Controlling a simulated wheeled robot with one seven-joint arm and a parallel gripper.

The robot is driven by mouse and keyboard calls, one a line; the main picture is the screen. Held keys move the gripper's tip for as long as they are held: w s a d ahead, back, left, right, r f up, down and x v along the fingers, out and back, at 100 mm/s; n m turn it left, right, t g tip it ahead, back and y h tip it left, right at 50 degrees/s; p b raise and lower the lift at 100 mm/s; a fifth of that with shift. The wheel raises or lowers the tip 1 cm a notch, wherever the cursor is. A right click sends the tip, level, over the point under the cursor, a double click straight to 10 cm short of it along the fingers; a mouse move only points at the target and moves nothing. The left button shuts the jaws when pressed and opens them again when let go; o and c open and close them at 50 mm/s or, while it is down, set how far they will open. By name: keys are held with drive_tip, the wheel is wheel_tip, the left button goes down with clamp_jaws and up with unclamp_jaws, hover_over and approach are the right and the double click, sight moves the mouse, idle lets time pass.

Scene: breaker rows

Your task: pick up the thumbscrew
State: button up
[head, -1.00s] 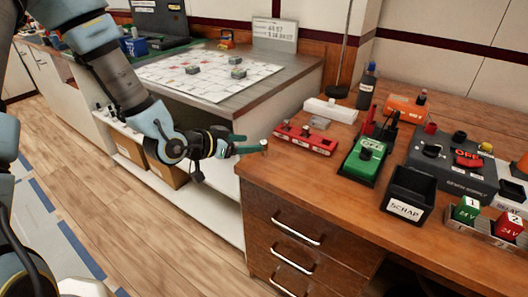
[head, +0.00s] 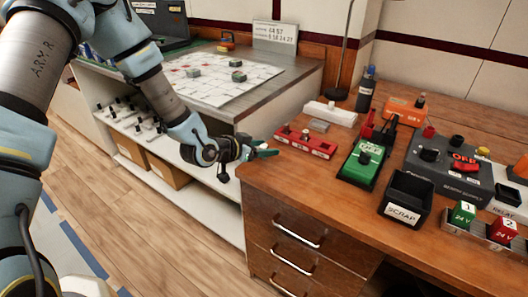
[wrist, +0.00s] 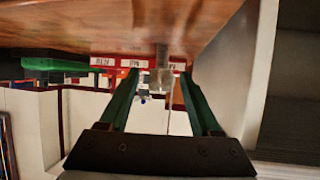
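The thumbscrew (wrist: 163,78) looks like a small grey metal piece in the wrist view. It shows near the wooden desk edge, between the two green fingertips. My gripper (wrist: 160,78) is open, with a clear gap between each finger and the thumbscrew. In the head view, my gripper (head: 262,152) is at the desk's near left corner, left of the red block. There the thumbscrew is mostly hidden by the fingers, and I cannot make it out clearly.
A red block (head: 305,143) with knobs, a green OFF box (head: 361,165) and a black SCRAP bin (head: 406,195) stand on the wooden desk (head: 310,180). A white bar (head: 332,112) lies behind. The board bench (head: 215,85) is at the back left.

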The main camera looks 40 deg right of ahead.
clamp_jaws()
drive_tip(key=shift+r, duration=0.15)
idle(0.5)
